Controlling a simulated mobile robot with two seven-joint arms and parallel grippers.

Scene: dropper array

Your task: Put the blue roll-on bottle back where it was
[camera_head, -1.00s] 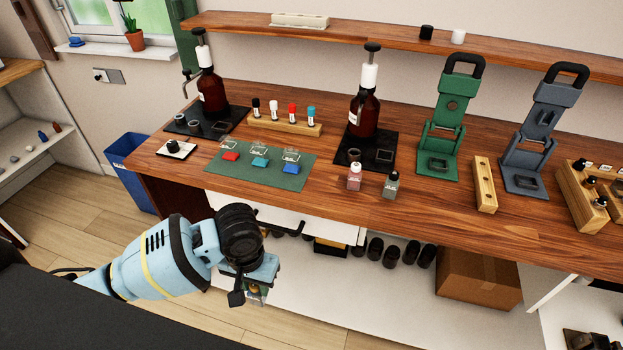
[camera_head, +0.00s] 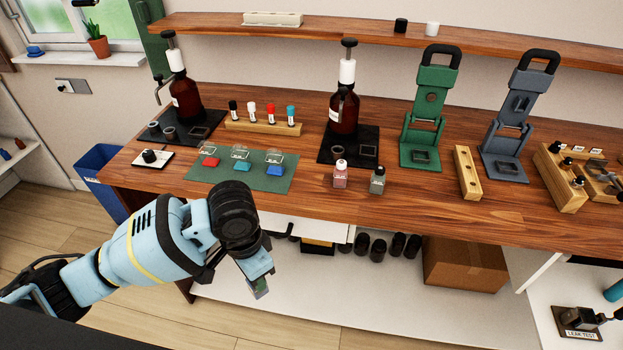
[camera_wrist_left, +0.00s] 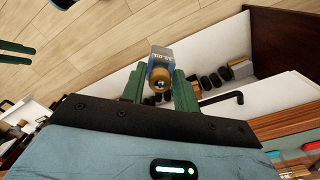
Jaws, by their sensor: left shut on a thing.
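My left gripper (camera_head: 258,272) hangs in front of the bench, below the level of the top and over the floor side. In the left wrist view its green fingers (camera_wrist_left: 160,88) are shut on a small blue bottle (camera_wrist_left: 160,53) with a white label and a gold-brown round end that faces the camera. In the head view the bottle is mostly hidden by the wrist and fingers.
The wooden bench (camera_head: 300,207) holds a green mat (camera_head: 215,182) with coloured pieces, a pink bottle (camera_head: 340,175), a grey bottle (camera_head: 377,181) and a wooden block (camera_head: 467,174). A lower white shelf (camera_head: 330,300) holds dark jars and a cardboard box (camera_head: 463,265).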

